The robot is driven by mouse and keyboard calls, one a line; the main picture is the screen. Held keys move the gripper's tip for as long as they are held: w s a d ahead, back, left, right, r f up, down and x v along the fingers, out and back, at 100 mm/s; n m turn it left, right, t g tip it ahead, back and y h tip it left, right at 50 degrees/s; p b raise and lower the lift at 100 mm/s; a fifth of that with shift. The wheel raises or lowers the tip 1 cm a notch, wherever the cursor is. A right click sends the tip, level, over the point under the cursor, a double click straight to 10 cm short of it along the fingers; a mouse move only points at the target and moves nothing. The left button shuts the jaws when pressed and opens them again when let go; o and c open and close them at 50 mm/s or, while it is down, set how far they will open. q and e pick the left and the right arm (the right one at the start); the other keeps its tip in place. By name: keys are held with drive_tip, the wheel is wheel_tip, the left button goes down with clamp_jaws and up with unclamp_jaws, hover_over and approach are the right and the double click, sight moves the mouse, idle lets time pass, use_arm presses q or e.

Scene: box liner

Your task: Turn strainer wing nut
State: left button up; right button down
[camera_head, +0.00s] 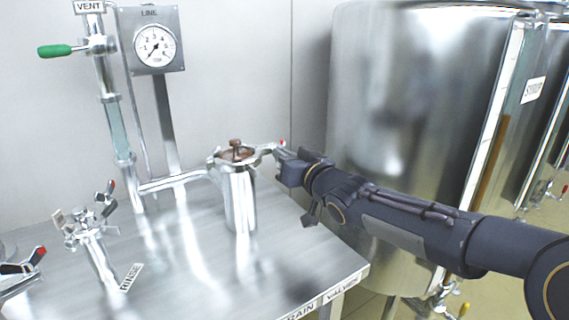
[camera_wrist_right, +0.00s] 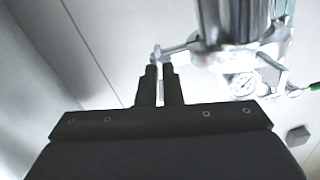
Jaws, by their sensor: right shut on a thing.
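The strainer (camera_head: 238,200) is an upright shiny metal cylinder on the bench, and its body also shows in the right wrist view (camera_wrist_right: 232,22). My left gripper is not in view.
A round gauge (camera_head: 155,45) and a vent pipe with a green-handled valve (camera_head: 55,51) stand behind on the left. A large steel tank (camera_head: 400,100) stands close behind my right arm.

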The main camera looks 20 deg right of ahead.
drive_tip(key=shift+n+b, duration=0.6)
drive_tip(key=shift+n, duration=1)
drive_tip(key=c, duration=1.6)
unclamp_jaws()
drive_tip(key=s, duration=0.2)
drive_tip(key=s+p, duration=0.1)
drive_tip(key=s, duration=0.2)
drive_tip(key=s+d, duration=0.1)
drive_tip(key=s, duration=0.1)
drive_tip(key=shift+s+p, duration=0.35)
drive_tip(key=shift+s, duration=0.05)
